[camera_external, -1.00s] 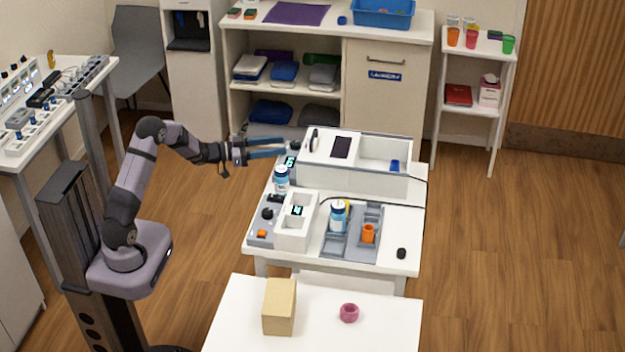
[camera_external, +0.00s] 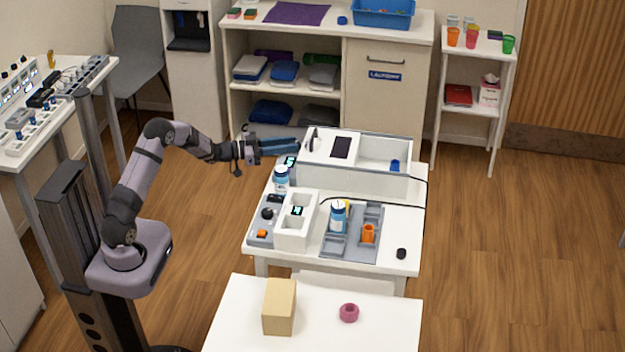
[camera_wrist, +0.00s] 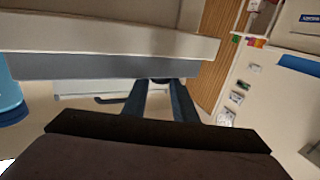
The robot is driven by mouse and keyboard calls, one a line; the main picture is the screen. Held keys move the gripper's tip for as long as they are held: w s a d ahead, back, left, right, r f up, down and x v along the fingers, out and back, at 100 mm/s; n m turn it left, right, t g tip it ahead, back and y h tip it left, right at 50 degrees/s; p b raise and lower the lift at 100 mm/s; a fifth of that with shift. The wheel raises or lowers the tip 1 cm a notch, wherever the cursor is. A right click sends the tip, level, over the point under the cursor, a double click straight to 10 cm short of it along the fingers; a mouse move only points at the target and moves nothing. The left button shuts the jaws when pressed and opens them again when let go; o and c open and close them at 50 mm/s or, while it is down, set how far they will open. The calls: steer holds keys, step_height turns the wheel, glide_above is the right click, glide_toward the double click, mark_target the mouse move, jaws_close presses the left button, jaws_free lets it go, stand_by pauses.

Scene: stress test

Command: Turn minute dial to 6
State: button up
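A second black knob (camera_external: 267,213) is on the grey panel nearer the front. No dial is labelled readably as minutes.
A blue-white bottle (camera_external: 281,178) stands just below my fingers. A white two-well block (camera_external: 296,222) with a display, a grey tray (camera_external: 348,250) with another bottle and an orange cup, and a black cable are on the table. The floor left of it is clear.

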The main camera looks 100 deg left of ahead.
steer(key=shift+a+m+h, duration=0.15)
steer(key=shift+m+h, duration=0.15)
steer(key=shift+h, duration=0.2)
steer(key=shift+s+a+m+t+h+p, duration=0.15)
steer(key=shift+m+t+h+p, duration=0.2)
steer(key=shift+m+h, duration=0.35)
steer(key=shift+w+a+m+t+h+p, duration=0.1)
steer(key=shift+m+t+h+p, duration=0.25)
steer(key=shift+h, duration=0.55)
steer(key=shift+a+f+m+h, duration=0.1)
steer(key=shift+a+m+h, duration=0.1)
steer(key=shift+m+h, duration=1.05)
steer(key=shift+a+m+h+b, duration=0.15)
steer(key=shift+h+b, duration=0.15)
steer(key=shift+h, duration=0.4)
steer(key=shift+m+h+b, duration=0.15)
steer(key=shift+h+b, duration=0.15)
steer(key=shift+h, duration=0.35)
steer(key=o, duration=1)
steer(key=shift+o, duration=0.2)
steer(key=s+b, duration=0.1)
steer(key=s, duration=0.6)
steer(key=shift+s+a, duration=0.2)
steer(key=shift+a, duration=0.25)
